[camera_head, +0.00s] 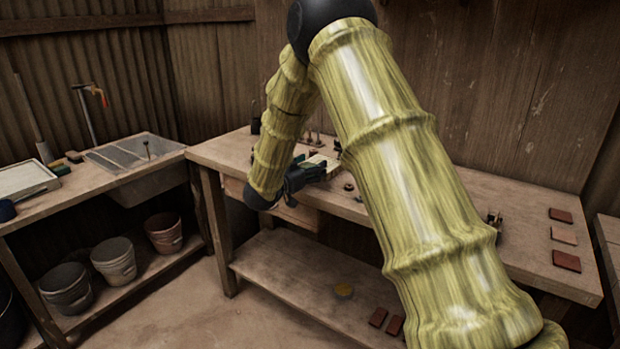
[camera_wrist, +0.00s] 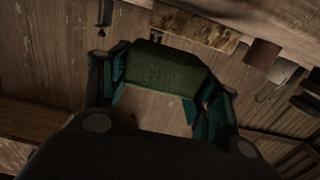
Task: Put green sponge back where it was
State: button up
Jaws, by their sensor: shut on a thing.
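The green sponge (camera_wrist: 165,68) shows in the wrist view as a dark green block between the teal-padded fingers of my gripper (camera_wrist: 162,82). The fingers are closed on its two sides. In the head view my gripper (camera_head: 306,174) is at the front edge of the long wooden workbench (camera_head: 470,205), near its left part. My own arm hides much of the bench there, and I cannot clearly make out the held sponge in that view.
A sink (camera_head: 140,158) with a tap is on the left counter, beside a pale tray (camera_head: 25,180). Several buckets (camera_head: 113,262) stand on the shelf below. Reddish tiles (camera_head: 566,261) lie at the bench's right end.

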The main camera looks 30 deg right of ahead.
jog(key=shift+f, duration=1.8)
jog(key=shift+f, duration=0.15)
jog(key=o, duration=0.9)
